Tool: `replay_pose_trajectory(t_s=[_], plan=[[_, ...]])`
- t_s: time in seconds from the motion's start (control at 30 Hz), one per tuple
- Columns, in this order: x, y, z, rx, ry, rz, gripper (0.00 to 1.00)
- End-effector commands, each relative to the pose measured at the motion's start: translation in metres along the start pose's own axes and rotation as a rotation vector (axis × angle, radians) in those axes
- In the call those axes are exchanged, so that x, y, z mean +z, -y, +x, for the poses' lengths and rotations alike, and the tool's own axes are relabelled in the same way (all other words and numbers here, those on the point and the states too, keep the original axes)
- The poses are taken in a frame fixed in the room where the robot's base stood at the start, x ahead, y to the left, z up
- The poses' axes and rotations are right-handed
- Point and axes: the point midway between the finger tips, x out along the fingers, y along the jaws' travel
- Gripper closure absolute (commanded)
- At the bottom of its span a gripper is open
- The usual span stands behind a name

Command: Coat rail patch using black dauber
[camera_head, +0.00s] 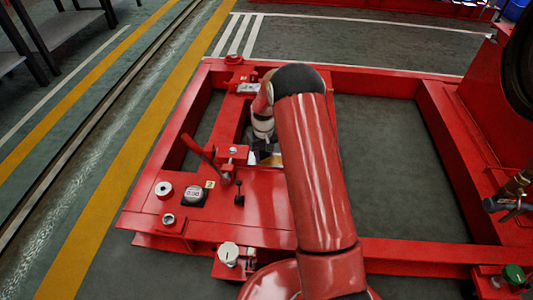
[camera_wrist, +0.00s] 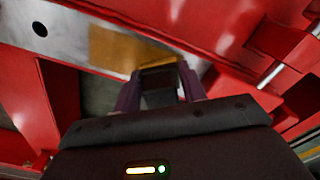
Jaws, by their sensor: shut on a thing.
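In the wrist view my gripper (camera_wrist: 160,92) has its two purple-grey fingers shut on a black block-like thing, which I take to be the black dauber (camera_wrist: 158,76). A tan-brown patch (camera_wrist: 118,46) lies on a pale grey metal rail (camera_wrist: 70,35) just beyond the dauber. The dauber's far end overlaps the patch's lower right edge in the picture; I cannot tell whether they touch. In the head view my arm hides most of the gripper and the dauber. A small yellowish bit, perhaps the patch (camera_head: 276,158), shows beside the arm.
A red frame (camera_head: 215,232) surrounds the work spot, with a red lever (camera_head: 197,150), a gauge (camera_head: 193,195), a small black lever (camera_head: 239,193) and a white knob (camera_head: 229,252) nearby. A red upright (camera_head: 480,100) stands at right. The floor inside the frame is open.

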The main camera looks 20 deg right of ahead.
Motion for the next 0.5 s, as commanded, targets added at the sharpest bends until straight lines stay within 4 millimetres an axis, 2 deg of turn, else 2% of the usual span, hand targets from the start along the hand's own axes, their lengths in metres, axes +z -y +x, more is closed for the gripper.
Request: replay_pose_trajectory(t_s=[0.5], plan=[[-0.008, 0.013, 0.000, 0.000, 0.001, 0.000, 0.77]])
